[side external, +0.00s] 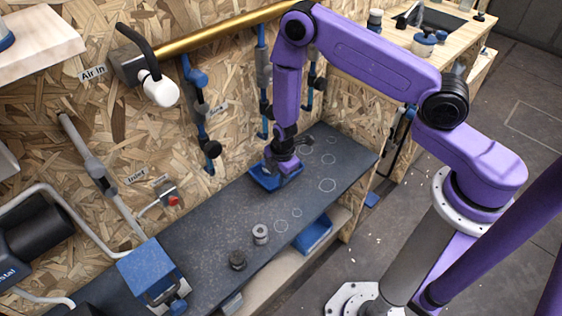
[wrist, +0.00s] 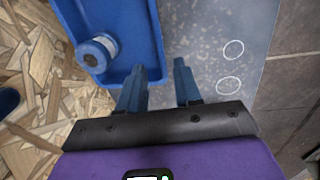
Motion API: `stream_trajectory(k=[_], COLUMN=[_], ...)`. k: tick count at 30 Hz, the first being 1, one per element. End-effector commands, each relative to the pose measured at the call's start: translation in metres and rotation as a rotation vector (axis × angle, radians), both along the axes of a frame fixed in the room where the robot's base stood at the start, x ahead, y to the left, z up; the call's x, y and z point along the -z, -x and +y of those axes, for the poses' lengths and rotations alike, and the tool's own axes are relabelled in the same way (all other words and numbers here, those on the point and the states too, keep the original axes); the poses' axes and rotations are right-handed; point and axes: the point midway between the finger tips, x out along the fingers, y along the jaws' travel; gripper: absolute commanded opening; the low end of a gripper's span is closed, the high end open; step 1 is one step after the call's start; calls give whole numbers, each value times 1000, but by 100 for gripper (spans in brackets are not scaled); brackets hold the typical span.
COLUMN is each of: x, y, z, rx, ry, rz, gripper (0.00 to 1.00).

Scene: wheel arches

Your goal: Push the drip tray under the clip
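The blue drip tray (side external: 262,180) sits on the dark bench near the chipboard wall. It also shows at the top of the wrist view (wrist: 135,45), open upward. My gripper (side external: 284,166) is low at the tray. In the wrist view my fingers (wrist: 158,72) are apart, near the tray's near right corner, with nothing clearly held. The right finger is over bare bench; I cannot tell whether either finger touches the tray. A blue and white round part (wrist: 97,52) overlaps the tray's left side. I cannot clearly identify the clip.
Blue and grey pipe drops (side external: 195,105) hang along the chipboard wall below a brass pipe (side external: 215,32). A metal cylinder (side external: 260,234) and a dark fitting (side external: 238,260) stand on the bench (side external: 205,245). White circles mark clear bench to the tray's right.

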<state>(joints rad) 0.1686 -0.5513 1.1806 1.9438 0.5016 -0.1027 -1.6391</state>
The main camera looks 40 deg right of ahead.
Motion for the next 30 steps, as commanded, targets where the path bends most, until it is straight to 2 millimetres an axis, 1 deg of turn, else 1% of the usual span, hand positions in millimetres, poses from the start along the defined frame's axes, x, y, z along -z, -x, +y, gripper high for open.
stream_trajectory(k=[1, 3, 10, 21, 30], x=[-9, -19, -50, -72, -75], y=[0, 2, 6, 9, 10], z=[1, 1, 1, 1, 1], rx=[0, 1, 2, -1, -1], ry=[-1, -1, -1, 0, 0], rz=[-2, -1, -1, -1, 1], gripper=[34, 34, 34, 34, 34])
